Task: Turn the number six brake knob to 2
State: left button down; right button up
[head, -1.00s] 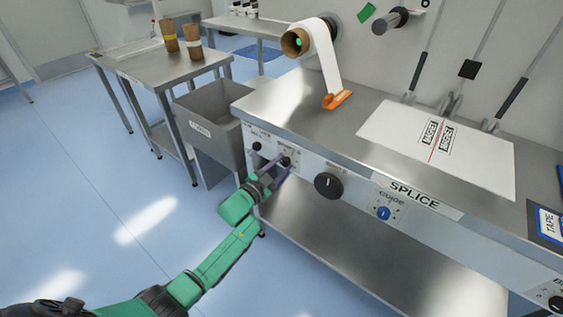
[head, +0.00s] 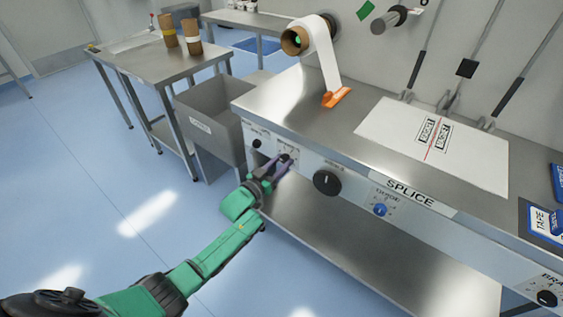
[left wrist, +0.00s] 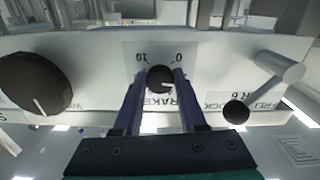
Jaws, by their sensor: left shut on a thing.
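The brake knob (head: 285,157) is a small black knob on the white front panel of the steel bench. In the left wrist view the same knob (left wrist: 159,78) shows a white pointer line directed to the right side of the picture. Dial figures 10 and 0 stand above it, and letters reading "RAKE" are partly covered by the fingers. My left gripper (head: 284,164) reaches it from the front left, its two purple fingers shut on the knob from both sides. My right gripper is not in view.
A lever with a black ball end (left wrist: 236,112) is beside the knob. A large black knob (head: 327,182) and a blue knob (head: 380,209) are further right on the panel. Another black knob (head: 547,298) is at the lower right. A grey bin (head: 207,126) stands left of the bench.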

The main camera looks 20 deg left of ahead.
pick_arm(q)
jog(key=shift+f, duration=0.15)
jog(key=shift+c, duration=2.3)
grip_release()
jog(key=p+v, duration=0.1)
jog(key=v, duration=1.3)
jog(key=shift+s, duration=0.3)
jog(key=shift+a, duration=0.1)
